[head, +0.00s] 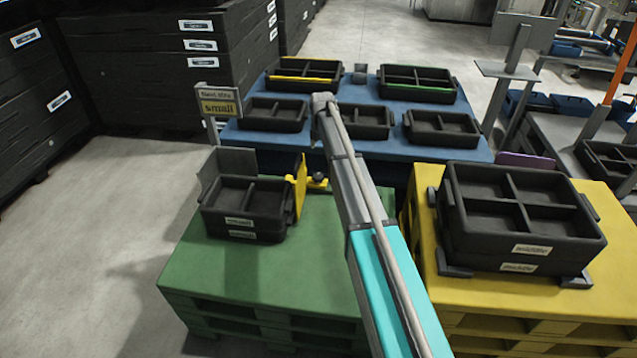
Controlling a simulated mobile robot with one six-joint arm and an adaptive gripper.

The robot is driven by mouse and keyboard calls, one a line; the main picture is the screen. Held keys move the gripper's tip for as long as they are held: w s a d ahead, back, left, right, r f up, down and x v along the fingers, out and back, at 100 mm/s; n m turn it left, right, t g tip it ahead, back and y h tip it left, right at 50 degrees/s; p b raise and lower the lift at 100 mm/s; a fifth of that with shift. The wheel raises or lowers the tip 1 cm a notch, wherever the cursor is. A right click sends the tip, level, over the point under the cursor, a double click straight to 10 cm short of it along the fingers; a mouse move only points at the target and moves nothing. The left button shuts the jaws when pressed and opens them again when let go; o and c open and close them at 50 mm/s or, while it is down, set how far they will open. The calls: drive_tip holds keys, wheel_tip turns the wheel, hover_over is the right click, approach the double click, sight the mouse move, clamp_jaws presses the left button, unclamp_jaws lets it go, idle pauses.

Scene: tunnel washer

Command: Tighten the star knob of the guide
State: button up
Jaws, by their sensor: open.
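The guide (299,188) is an upright yellow plate on the green pallet, at the right side of a small stack of black trays (243,207). A small yellow and dark part, which looks like the star knob (317,182), sits just right of the guide, close to my arm. Its lobes are too small to make out. My arm reaches from the bottom of the head view up past the knob's right side, and its visible end is over the blue table. My gripper does not show.
A grey plate stands behind the tray stack on the green pallet (230,290). A yellow pallet (422,215) with larger black trays (522,215) stands right of my arm. The blue table (285,140) behind holds several trays. Bare floor lies at the left.

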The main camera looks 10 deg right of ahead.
sight(318, 175)
drive_tip(key=w+f+n+b, duration=0.2)
drive_tip(key=w+f+n, duration=0.1)
drive_tip(key=w, duration=0.4)
drive_tip(key=shift+f+n+b, duration=0.35)
drive_tip(key=shift+n, duration=0.45)
drive_tip(key=shift+f, duration=0.15)
wheel_tip(318, 175, down, 14)
drive_tip(key=b, duration=1.3)
drive_tip(key=shift+r+b, duration=0.25)
drive_tip(key=shift+b, duration=0.15)
drive_tip(key=c, duration=1)
drive_tip(key=shift+c, duration=0.2)
